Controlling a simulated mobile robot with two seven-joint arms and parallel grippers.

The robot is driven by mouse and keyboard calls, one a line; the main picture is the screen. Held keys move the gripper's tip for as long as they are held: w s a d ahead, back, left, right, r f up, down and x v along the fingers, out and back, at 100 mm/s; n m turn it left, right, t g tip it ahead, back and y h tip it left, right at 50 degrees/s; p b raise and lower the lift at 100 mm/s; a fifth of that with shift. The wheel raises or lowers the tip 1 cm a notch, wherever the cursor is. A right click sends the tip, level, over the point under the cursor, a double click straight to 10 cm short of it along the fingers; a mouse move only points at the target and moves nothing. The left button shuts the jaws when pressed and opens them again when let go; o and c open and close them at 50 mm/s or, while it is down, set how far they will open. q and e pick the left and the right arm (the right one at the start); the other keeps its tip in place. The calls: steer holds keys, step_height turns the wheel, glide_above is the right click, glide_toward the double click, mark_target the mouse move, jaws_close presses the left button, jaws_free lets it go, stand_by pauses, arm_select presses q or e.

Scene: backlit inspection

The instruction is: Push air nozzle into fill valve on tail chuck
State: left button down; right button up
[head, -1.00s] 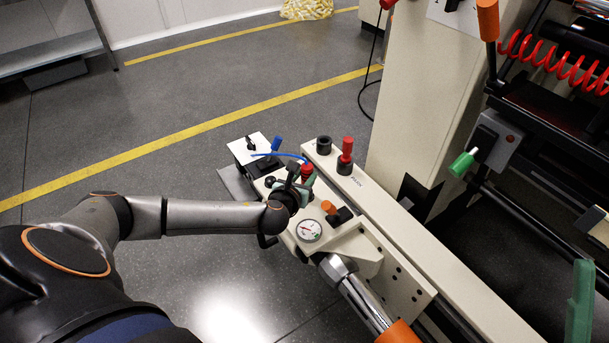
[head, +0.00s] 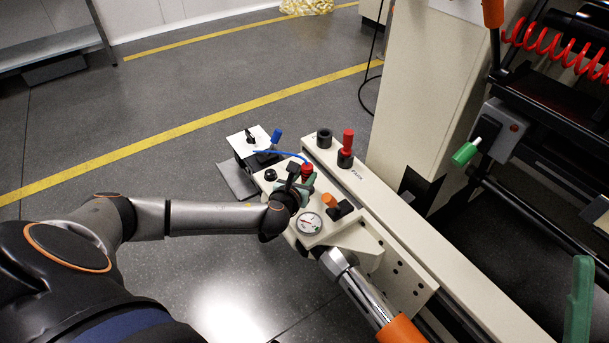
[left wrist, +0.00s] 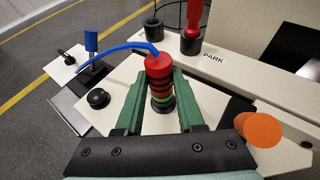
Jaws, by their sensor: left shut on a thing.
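The air nozzle (left wrist: 158,66) is red with a blue hose (left wrist: 125,46) at its top; it also shows in the head view (head: 307,172). My left gripper (left wrist: 159,88) is shut on it, one green finger at each side; in the head view the gripper (head: 300,186) is over the cream tail housing (head: 335,238). Below the red top are dark and red rings and a green ring (left wrist: 161,105). The nozzle looks upright above the panel. I cannot make out the fill valve separately, nor whether the nozzle is seated. My right gripper is not in view.
A round gauge (head: 309,222) and an orange knob (head: 330,200) are close by the gripper. A red-handled lever (head: 347,145) and a black socket (head: 324,139) stand behind, near the PARK label. A chrome shaft (head: 357,287) with an orange end lies in front.

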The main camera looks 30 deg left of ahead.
arm_select(q)
steer(key=shift+f, duration=0.15)
steer(key=shift+c, duration=2.2)
jaws_free()
steer(key=shift+s+r+p, duration=0.2)
steer(key=shift+s+p, duration=0.1)
steer(key=p+v, duration=0.4)
steer(key=v, duration=0.8)
steer(key=shift+p, duration=0.3)
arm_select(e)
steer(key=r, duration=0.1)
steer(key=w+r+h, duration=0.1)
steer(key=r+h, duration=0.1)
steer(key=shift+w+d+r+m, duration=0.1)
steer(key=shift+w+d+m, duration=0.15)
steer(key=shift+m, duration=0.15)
arm_select(q)
steer(key=shift+w, duration=0.15)
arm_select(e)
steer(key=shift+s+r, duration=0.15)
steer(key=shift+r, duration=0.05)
